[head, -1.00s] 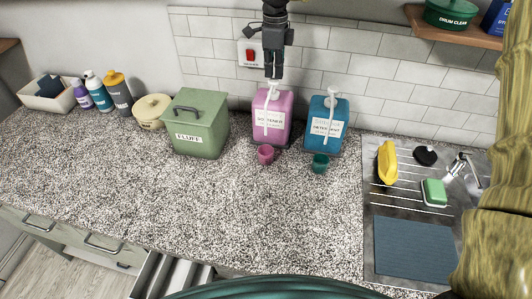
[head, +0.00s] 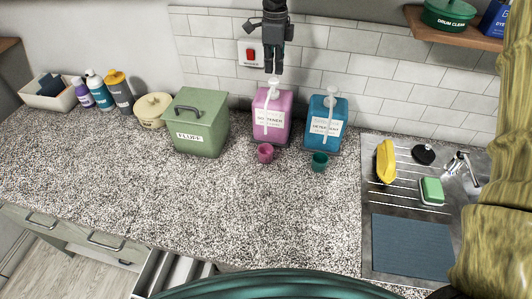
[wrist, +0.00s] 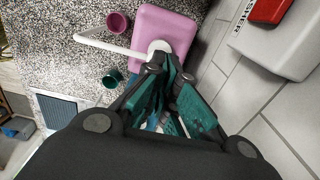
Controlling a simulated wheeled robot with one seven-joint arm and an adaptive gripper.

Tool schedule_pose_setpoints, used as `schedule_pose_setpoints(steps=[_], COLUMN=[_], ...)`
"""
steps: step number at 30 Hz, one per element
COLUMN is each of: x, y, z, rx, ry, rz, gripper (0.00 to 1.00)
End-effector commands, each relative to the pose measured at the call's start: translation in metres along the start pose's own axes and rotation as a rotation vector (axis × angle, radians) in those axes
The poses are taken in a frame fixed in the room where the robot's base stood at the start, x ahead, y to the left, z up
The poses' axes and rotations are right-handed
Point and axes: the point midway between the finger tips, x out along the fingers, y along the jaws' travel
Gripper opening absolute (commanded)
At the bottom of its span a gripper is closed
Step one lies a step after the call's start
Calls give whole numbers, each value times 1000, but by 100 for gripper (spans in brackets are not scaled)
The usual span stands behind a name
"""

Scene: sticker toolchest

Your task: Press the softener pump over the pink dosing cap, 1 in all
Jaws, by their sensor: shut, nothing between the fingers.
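The pink softener bottle (head: 284,130) stands on the counter near the tiled wall. Its white pump (head: 273,82) has a long spout reaching down the front; it also shows in the wrist view (wrist: 125,50). The pink dosing cap (head: 265,153) stands upright in front of the bottle, near the spout's end; it also shows in the wrist view (wrist: 118,23). Its contents cannot be made out. My gripper (head: 273,71) is shut and empty, pointing down just above the pump head. In the wrist view its fingertips (wrist: 157,66) overlap the pump head's edge; contact cannot be told.
The blue detergent bottle (head: 325,120) with a white pump and a teal cap (head: 320,161) stand to the right. A green FLUFF bin (head: 200,138) is close on the left. A red-switch box (head: 250,54) is on the wall behind. The front counter is clear.

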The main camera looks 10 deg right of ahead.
Motion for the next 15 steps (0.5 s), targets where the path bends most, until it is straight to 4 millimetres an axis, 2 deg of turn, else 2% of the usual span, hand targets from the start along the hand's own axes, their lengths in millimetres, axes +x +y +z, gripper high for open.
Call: schedule_pose_setpoints(steps=[1,15], x=[-8,-43], y=[0,0], z=[0,0], rx=[0,0], ry=[0,-1], rz=[0,0], gripper=[0,0])
